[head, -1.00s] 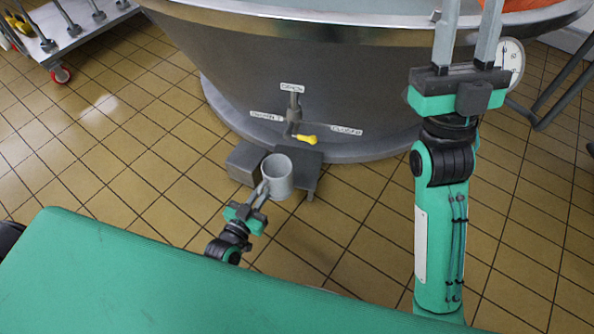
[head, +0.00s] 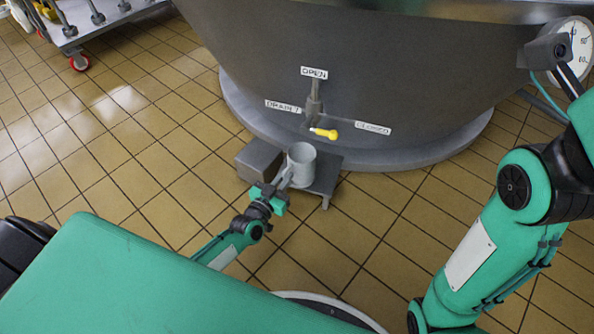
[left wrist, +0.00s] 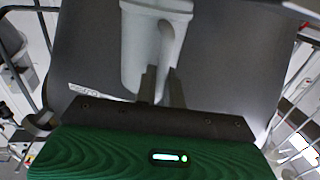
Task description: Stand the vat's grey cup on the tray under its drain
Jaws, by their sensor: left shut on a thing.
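The grey cup (head: 300,172) is upright at the tray, in front of the vat's base. My left gripper (head: 285,179) is shut on the cup's handle from the near left. In the left wrist view the cup (left wrist: 138,55) stands beyond the two fingers (left wrist: 161,75), which pinch its handle. The dark tray (head: 328,166) shows behind and right of the cup. I cannot tell whether the cup's bottom touches it. The drain (head: 313,107) with its yellow-tipped lever (head: 325,133) is just above and slightly right of the cup. My right gripper is out of view.
The steel vat (head: 400,70) fills the back, with OPEN, DRAIN and CLOSED labels around the drain. A grey box (head: 259,160) sits left of the tray. A dial gauge (head: 573,48) is at upper right. A wheeled cart (head: 80,25) stands far left. The tiled floor is otherwise clear.

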